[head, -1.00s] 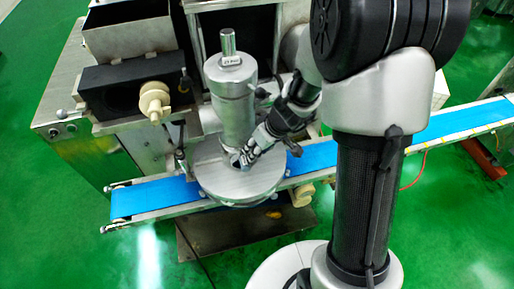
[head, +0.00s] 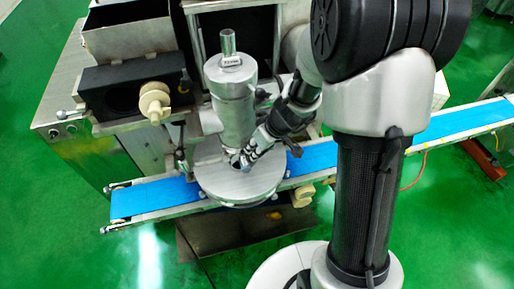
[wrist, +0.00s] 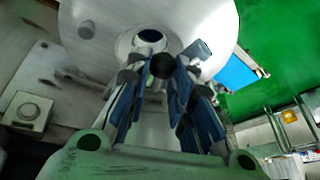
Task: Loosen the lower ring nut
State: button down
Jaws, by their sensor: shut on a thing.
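A large round silver disc (head: 240,188) sits at the foot of an upright silver cylinder (head: 235,110), over the blue belt. I cannot tell for sure which part is the lower ring nut; the disc is the lowest round part I see. My gripper (head: 240,162) reaches down from the right to the disc, beside the cylinder's foot. In the wrist view, the blue-padded fingers of my gripper (wrist: 160,72) close around a dark round-ended knob (wrist: 162,66). The fingers partly hide the grip.
The blue conveyor belt (head: 155,198) runs beneath the disc to the upper right. A black block with a cream knob (head: 154,101) stands at left, near the cylinder. Green floor (head: 60,235) is open in front.

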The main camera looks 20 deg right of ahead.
jog(key=d+n+b, duration=0.1)
jog(key=w+d+n+g+b, duration=0.1)
jog(key=n+b, duration=0.1)
jog(key=shift+w+d+y, duration=0.1)
jog(key=shift+w+y, duration=0.15)
jog(key=shift+y, duration=0.15)
jog(key=c, duration=1.6)
grip_release()
jog(key=v, duration=1.2)
